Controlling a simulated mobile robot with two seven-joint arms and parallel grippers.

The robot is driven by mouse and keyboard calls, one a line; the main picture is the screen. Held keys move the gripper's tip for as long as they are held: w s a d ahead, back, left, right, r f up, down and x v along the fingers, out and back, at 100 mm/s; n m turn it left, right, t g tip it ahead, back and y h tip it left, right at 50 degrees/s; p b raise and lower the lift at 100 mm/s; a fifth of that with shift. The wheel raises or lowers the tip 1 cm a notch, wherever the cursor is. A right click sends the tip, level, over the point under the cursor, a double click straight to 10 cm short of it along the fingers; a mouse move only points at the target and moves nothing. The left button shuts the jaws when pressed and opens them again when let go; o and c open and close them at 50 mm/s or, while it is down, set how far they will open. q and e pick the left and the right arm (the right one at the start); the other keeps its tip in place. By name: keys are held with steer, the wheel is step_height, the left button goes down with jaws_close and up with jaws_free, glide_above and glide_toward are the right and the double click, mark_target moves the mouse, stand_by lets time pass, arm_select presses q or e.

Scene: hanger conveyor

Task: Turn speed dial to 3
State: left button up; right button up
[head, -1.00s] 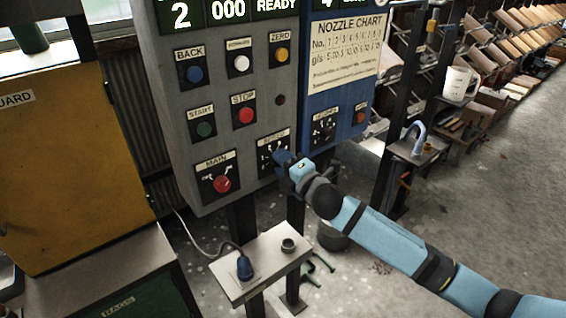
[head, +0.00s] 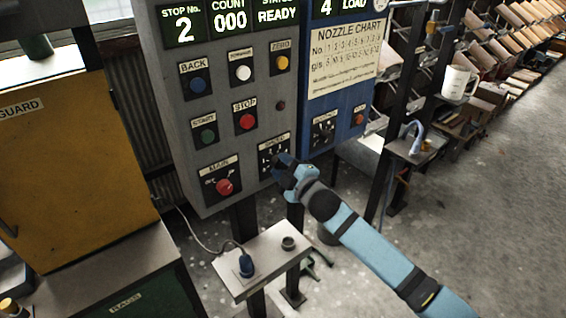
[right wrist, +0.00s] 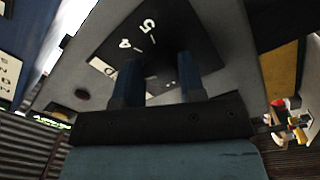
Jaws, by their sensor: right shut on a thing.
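The speed dial plate (head: 267,158) is a black square labelled SPEED, low on the grey control panel. My right gripper (head: 282,162) is at this plate and covers its right part. In the right wrist view the plate (right wrist: 150,45) shows the marks 4 and 5. There, the two blue fingers of the right gripper (right wrist: 157,85) reach to the plate, shut on the dial's knob. The knob itself is hidden between the fingers, so its pointer setting cannot be read. My left gripper is not in view.
The red MAIN switch (head: 224,187) is left of the dial, and the red STOP button (head: 246,122) is above. The blue panel (head: 340,110) with another dial (head: 323,132) is close on the right. A small shelf (head: 262,262) stands below.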

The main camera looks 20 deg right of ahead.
steer(key=shift+m, duration=0.5)
steer(key=o, duration=0.9)
steer(key=shift+s, duration=0.1)
steer(key=b+v, duration=0.1)
steer(key=v, duration=1.2)
steer(key=shift+s+d+f, duration=0.1)
steer(key=shift+s+f, duration=0.05)
steer(key=shift+s, duration=0.15)
